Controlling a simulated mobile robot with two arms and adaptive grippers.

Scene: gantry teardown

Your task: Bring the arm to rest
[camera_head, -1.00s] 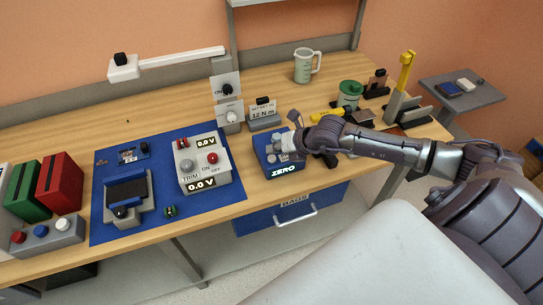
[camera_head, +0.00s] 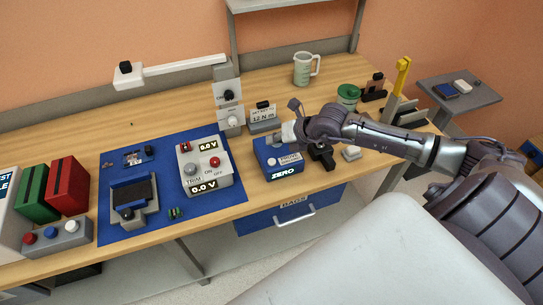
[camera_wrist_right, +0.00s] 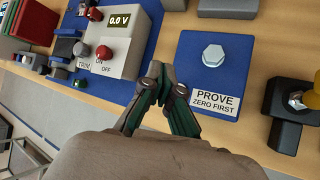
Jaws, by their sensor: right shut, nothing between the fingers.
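My right arm comes in from the right in the head view, and its gripper (camera_head: 290,132) is over the blue ZERO box (camera_head: 277,163) on the bench. In the right wrist view the gripper (camera_wrist_right: 161,78) is shut, with nothing between its fingertips. The blue box also shows there (camera_wrist_right: 205,97), with a pale hexagonal knob and a "PROVE ZERO FIRST" label. The fingertips appear to the left of that knob, over the gap beside the grey meter box (camera_wrist_right: 125,45). I cannot tell their height. My left gripper is not in view.
A blue mat (camera_head: 117,228) carries the meter box (camera_head: 205,165) and a small fixture (camera_head: 133,202). Red (camera_head: 67,186) and green (camera_head: 38,199) blocks stand at left. A jug (camera_head: 302,68) and green-lidded jar (camera_head: 348,92) stand behind. A black fixture (camera_wrist_right: 287,110) is right of the box.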

